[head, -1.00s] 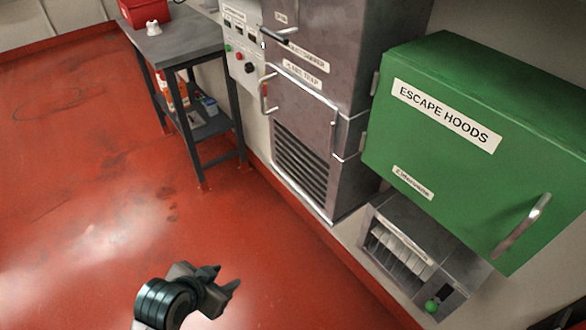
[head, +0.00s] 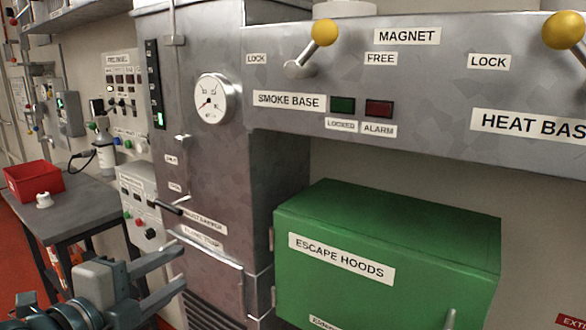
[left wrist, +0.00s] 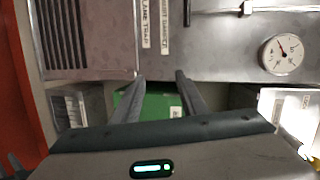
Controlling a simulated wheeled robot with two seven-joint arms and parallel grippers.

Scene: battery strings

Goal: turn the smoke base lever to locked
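The smoke base lever (head: 311,50) is on the grey overhead panel, with a yellow ball knob at its end. It tilts up and right from its pivot, leaning to the side of the FREE label (head: 380,58), away from the LOCK label (head: 257,58). Below it are the SMOKE BASE label (head: 289,101), a dark green LOCKED lamp (head: 342,105) and a dark red ALARM lamp (head: 379,108). My left gripper (head: 178,268) is open and empty, well below and left of the lever. Its parted fingers also show in the left wrist view (left wrist: 159,77). My right gripper is out of view.
A second yellow-knobbed lever (head: 566,35) stands right, above the HEAT BASE label (head: 530,125). The green ESCAPE HOODS box (head: 430,225) juts out below the panel. A metal cabinet with a gauge (head: 213,101) stands left, beside a table (head: 75,207) with a red bin (head: 33,182).

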